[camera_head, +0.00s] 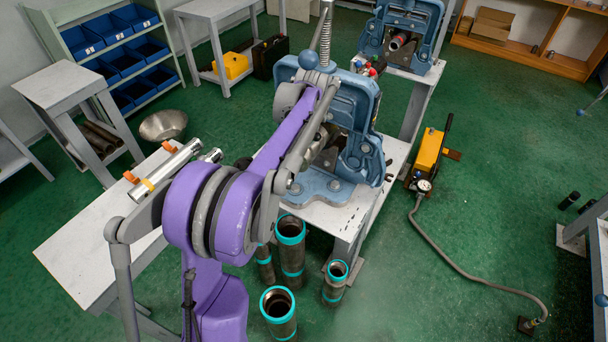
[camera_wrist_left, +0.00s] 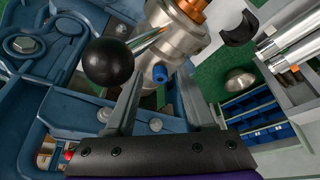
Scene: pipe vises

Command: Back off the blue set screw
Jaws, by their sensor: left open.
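The blue set screw (camera_wrist_left: 160,73) shows in the left wrist view, standing out from the underside of a silver metal fitting (camera_wrist_left: 182,38) with a copper-coloured end. My left gripper (camera_wrist_left: 160,82) is open. Its two grey fingers point toward the screw, one on each side in the picture; I cannot tell how much depth separates them. The blue pipe vise (camera_head: 355,110) stands on a bench in the head view. My purple left arm reaches across its front and hides part of it. I cannot make out the gripper or the screw there. My right gripper is not in view.
A black ball knob (camera_wrist_left: 108,62) on a steel lever is close left of the fingers. Blue vise castings fill the wrist view's left. Teal-banded pipes (camera_head: 290,250) stand below the bench. A yellow pump (camera_head: 428,150) with a hose stands right. Green floor is open there.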

